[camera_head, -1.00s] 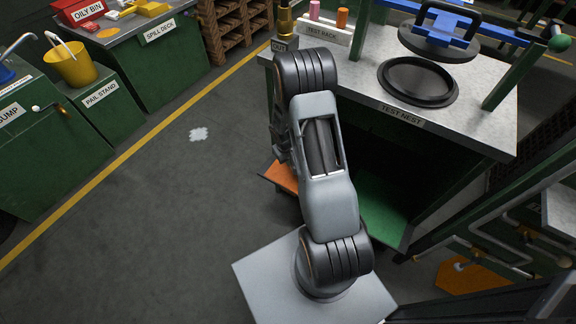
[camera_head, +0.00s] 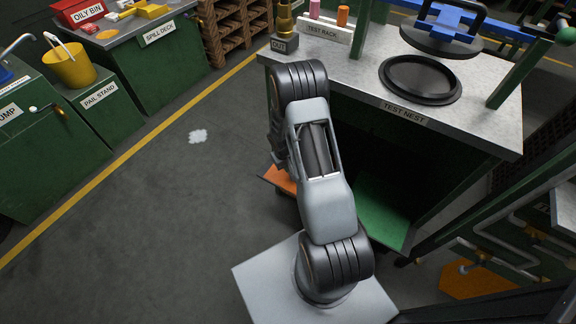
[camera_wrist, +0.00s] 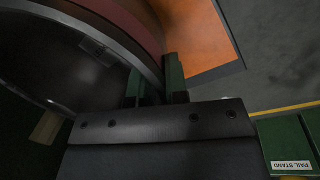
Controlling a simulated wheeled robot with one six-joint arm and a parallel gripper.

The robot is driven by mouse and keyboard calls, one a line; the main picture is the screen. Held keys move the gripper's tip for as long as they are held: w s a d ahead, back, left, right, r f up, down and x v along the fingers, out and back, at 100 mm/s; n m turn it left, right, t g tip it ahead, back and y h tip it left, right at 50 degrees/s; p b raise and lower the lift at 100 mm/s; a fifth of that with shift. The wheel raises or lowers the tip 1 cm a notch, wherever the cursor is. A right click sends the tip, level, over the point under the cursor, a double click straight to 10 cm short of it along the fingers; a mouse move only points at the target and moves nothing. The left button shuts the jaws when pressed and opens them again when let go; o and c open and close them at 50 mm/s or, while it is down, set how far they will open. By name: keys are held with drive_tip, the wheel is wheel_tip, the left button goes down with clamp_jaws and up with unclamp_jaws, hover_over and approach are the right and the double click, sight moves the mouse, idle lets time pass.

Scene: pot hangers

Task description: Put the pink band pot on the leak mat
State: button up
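In the wrist view, a large dark round pot (camera_wrist: 60,62) with a dull pinkish-red band (camera_wrist: 118,18) around its side fills the upper left. My gripper (camera_wrist: 155,84) has its green fingers on either side of the pot's grey rim and appears shut on it. The pot's far side is out of the frame. In the head view the arm hides my gripper and the pot. I cannot tell which surface is the leak mat; none in view carries that label.
An orange panel (camera_head: 278,179) and a green panel (camera_head: 383,213) lie low by the bench. The bench holds the test nest (camera_head: 420,78) and test rack (camera_head: 325,32). An orange plate (camera_head: 480,283) lies at right.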

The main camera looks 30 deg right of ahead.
drive_tip(key=o, duration=0.5)
drive_tip(key=s+a+r+p, duration=0.1)
drive_tip(key=a+r+p, duration=0.1)
drive_tip(key=r, duration=0.8)
drive_tip(key=a+r+p, duration=0.2)
drive_tip(key=r, duration=0.7)
drive_tip(key=s+a+r+t, duration=0.1)
drive_tip(key=s+a+r, duration=0.2)
drive_tip(key=s+r, duration=0.1)
drive_tip(key=s+a+r+t+y, duration=0.1)
drive_tip(key=s+a+r, duration=0.1)
drive_tip(key=s+r, duration=0.3)
drive_tip(key=s+a+r+t, duration=0.1)
drive_tip(key=s+a+r, duration=0.2)
drive_tip(key=s+r, duration=0.2)
drive_tip(key=shift+a+v, duration=0.25)
drive_tip(key=shift+v, duration=0.9)
drive_tip(key=shift+w, duration=0.1)
